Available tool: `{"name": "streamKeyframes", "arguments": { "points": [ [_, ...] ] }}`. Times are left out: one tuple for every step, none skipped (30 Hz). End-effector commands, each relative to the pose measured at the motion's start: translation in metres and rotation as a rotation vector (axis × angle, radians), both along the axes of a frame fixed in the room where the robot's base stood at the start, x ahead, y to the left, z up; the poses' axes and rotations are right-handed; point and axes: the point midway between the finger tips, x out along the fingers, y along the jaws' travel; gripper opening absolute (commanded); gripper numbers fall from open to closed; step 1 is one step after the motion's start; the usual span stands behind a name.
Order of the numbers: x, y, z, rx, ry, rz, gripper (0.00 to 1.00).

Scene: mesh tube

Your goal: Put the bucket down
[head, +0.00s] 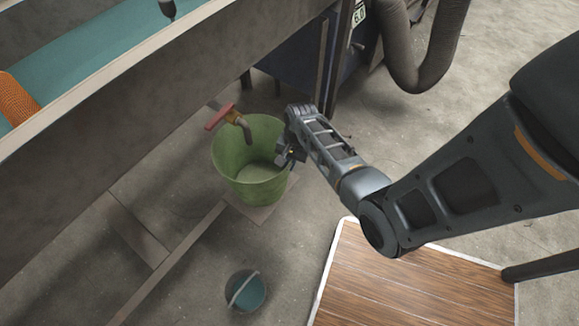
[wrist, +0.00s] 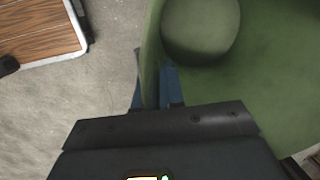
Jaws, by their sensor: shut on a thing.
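A green bucket (head: 235,165) is upright under a tap with a red handle (head: 220,117), beside the long trough. My gripper (head: 286,154) is shut on the right side of its rim. In the wrist view the green bucket (wrist: 270,75) fills the right side, and its wall passes between the blue fingers of my gripper (wrist: 160,86). A pale square slab (head: 262,211) lies below the bucket; I cannot tell whether the bucket's base touches it.
A small teal bucket (head: 246,292) with a handle stands on the floor in front. A wooden-topped platform (head: 400,285) is at lower right. The trough wall (head: 120,120) runs along the left. Bare concrete floor lies between the green bucket and the platform.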

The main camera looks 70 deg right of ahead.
Motion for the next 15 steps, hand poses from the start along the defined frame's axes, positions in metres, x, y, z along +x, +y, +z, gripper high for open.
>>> {"name": "streamKeyframes", "arguments": {
  "points": [
    [0.000,0.000,-0.004,0.000,0.000,0.000,0.00],
    [0.000,0.000,-0.007,0.000,0.000,-0.001,0.00],
    [0.000,0.000,-0.010,0.000,-0.001,-0.001,0.00],
    [0.000,-0.001,-0.012,-0.001,-0.001,-0.001,0.00],
    [0.000,-0.001,-0.015,-0.001,-0.001,-0.001,0.00],
    [0.001,0.000,-0.019,0.000,-0.001,-0.001,0.00],
    [0.001,0.000,-0.021,0.000,-0.001,0.000,0.00],
    [0.001,0.000,-0.022,-0.001,-0.002,0.000,0.00],
    [0.001,0.000,-0.026,-0.001,-0.002,0.000,0.00],
    [0.001,0.000,-0.027,-0.001,-0.002,0.000,0.00],
    [0.001,0.000,-0.028,-0.001,-0.001,0.000,0.00],
    [0.001,0.000,-0.029,-0.001,-0.001,0.000,0.00],
    [0.001,0.000,-0.029,-0.001,-0.002,0.001,0.00],
    [0.001,0.000,-0.029,-0.001,-0.002,0.001,0.00],
    [0.001,0.000,-0.028,-0.001,-0.002,0.001,0.00]
  ]
}}
